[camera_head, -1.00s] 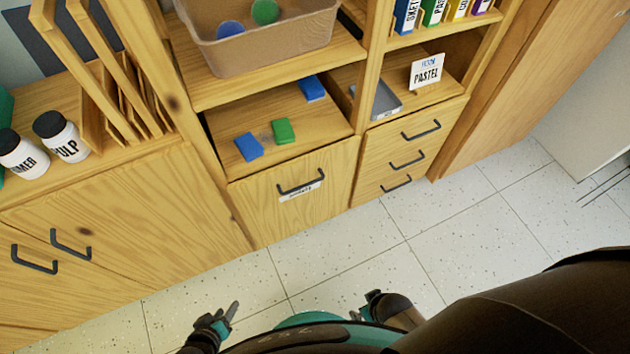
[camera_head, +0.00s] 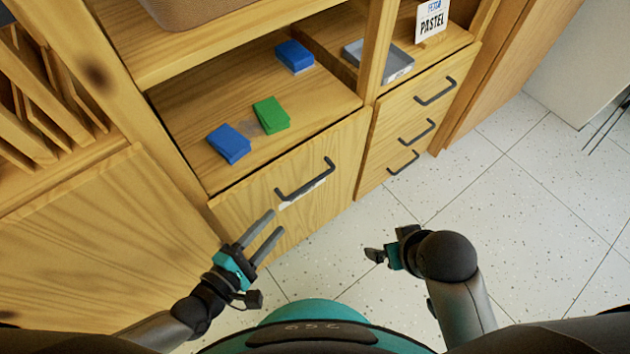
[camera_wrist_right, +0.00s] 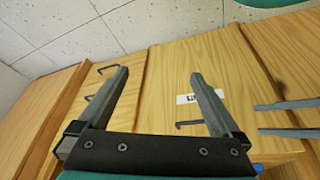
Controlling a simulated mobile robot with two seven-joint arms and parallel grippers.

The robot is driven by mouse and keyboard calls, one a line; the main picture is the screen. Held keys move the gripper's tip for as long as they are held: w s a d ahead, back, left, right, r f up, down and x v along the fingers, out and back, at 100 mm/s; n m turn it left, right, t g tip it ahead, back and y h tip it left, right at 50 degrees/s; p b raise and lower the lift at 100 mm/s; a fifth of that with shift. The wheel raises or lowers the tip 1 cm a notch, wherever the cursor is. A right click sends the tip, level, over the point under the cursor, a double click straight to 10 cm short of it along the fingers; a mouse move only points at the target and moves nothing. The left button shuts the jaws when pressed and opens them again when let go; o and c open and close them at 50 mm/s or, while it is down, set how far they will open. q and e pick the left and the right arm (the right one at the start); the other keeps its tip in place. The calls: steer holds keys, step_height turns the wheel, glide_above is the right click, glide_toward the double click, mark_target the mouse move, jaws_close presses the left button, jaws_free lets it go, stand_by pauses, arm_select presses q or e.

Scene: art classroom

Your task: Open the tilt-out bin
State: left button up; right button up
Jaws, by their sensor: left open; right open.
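The tilt-out bin's wooden front (camera_head: 335,208) is flush in the cabinet under an open shelf. Its dark bar handle (camera_head: 305,180) is near the top edge, above a partly hidden white label. My left gripper (camera_head: 271,226) is open and empty in front of the bin's lower left, short of the handle. My right gripper (camera_head: 374,255) is over the floor to the right of the bin. In the right wrist view, my right gripper (camera_wrist_right: 160,75) is open, with the bin front (camera_wrist_right: 190,70), label (camera_wrist_right: 200,97) and handle (camera_wrist_right: 189,122) beyond it. Left fingers show at right.
Several drawers with dark handles (camera_head: 417,130) are right of the bin. Blue blocks (camera_head: 229,144) and a green block (camera_head: 271,115) lie on the shelf above. A grey tray (camera_head: 385,60) sits farther right. The speckled floor (camera_head: 520,200) is clear.

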mark_target(307, 188)
arm_select(q)
steer(key=b+x, duration=0.3)
steer(key=x, duration=0.7)
steer(key=shift+w+d, duration=0.15)
steer(key=shift+d, duration=0.1)
steer(key=shift+b+x, duration=0.6)
steer(key=shift+x, duration=1.75)
arm_select(e)
steer(key=w+a+r+t+y, duration=0.2)
steer(key=w+a+r+t, duration=0.1)
steer(key=w+a+t, duration=0.1)
steer(key=shift+w+a+r+n+t+y, duration=0.2)
steer(key=shift+w+a+n+t+y, duration=0.15)
steer(key=shift+a+t, duration=0.5)
arm_select(q)
jaws_close()
